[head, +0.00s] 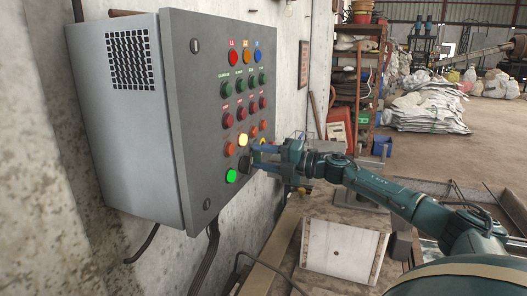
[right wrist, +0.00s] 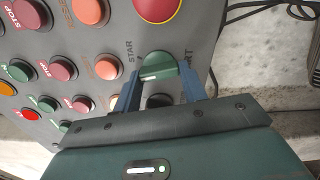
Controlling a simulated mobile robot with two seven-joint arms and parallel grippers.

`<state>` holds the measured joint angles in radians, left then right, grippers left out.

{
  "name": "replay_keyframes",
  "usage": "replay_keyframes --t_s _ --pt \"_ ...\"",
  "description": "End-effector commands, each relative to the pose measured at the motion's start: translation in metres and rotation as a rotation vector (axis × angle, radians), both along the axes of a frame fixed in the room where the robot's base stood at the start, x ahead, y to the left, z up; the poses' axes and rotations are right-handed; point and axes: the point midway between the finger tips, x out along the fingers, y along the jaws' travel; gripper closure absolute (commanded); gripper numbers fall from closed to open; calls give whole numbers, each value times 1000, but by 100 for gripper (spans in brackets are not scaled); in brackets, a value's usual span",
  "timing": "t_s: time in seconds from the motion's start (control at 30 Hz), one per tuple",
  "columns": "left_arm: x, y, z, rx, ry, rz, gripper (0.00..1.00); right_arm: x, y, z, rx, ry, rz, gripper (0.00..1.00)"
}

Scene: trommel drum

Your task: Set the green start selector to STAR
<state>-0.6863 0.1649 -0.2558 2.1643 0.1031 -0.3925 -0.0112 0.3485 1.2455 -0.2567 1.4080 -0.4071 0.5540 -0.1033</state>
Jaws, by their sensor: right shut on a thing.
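The grey control cabinet (head: 188,120) hangs on the wall at left in the head view, its front full of coloured buttons. The green start selector (right wrist: 157,66) shows near the middle of the right wrist view, with a pale line across its knob and the label STAR (right wrist: 129,52) to its left. My right gripper (head: 256,157) reaches the lower right of the panel; its blue fingers (right wrist: 160,78) are shut on the selector, one on each side. The knob's exact setting is hard to read. In the head view the gripper hides the selector. My left gripper is not in view.
A large red button (right wrist: 158,8) sits beside the selector. A lit green lamp (head: 231,176) and a lit yellow lamp (head: 242,140) are close to the gripper. A pale box (head: 340,250) stands below my right arm. Open floor lies at the far right.

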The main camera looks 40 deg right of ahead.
Motion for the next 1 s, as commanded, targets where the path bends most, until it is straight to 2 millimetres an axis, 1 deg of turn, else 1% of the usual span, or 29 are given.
replay_keyframes --t_s 0.03,0.37,0.67,1.0 --pt "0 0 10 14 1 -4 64 0 0 6 41 22 0 81" --pt "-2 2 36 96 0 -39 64 0 0 7 303 158 0 81" --pt "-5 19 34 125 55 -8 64 0 0 6 484 251 -1 81" --pt "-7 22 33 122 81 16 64 0 0 4 576 298 0 81"
